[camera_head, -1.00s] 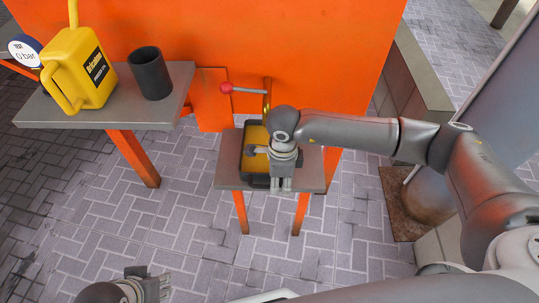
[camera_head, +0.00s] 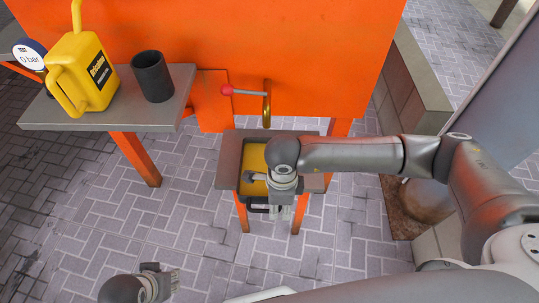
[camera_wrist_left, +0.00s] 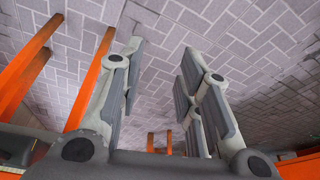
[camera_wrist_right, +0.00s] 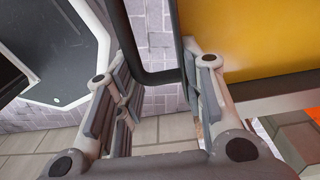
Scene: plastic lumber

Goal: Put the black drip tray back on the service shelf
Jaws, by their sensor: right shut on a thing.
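The black drip tray (camera_head: 242,180) has a yellow inside and sits at the front of the small low grey shelf (camera_head: 229,162), partly past its front edge. My right gripper (camera_head: 281,212) is at its near side, shut on the tray's black handle loop. In the right wrist view the handle (camera_wrist_right: 158,77) runs between the fingers (camera_wrist_right: 155,90), with the yellow inside at the right. My arm hides part of the tray. My left gripper (camera_head: 172,282) is low in the head view; its fingers (camera_wrist_left: 160,60) are apart and empty.
A higher grey shelf (camera_head: 60,118) at the left holds a yellow jug (camera_head: 88,78) and a dark cup (camera_head: 152,76). A red-knobbed lever (camera_head: 228,90) and brass pipe (camera_head: 267,105) stick out above the low shelf. Open paved floor lies in front.

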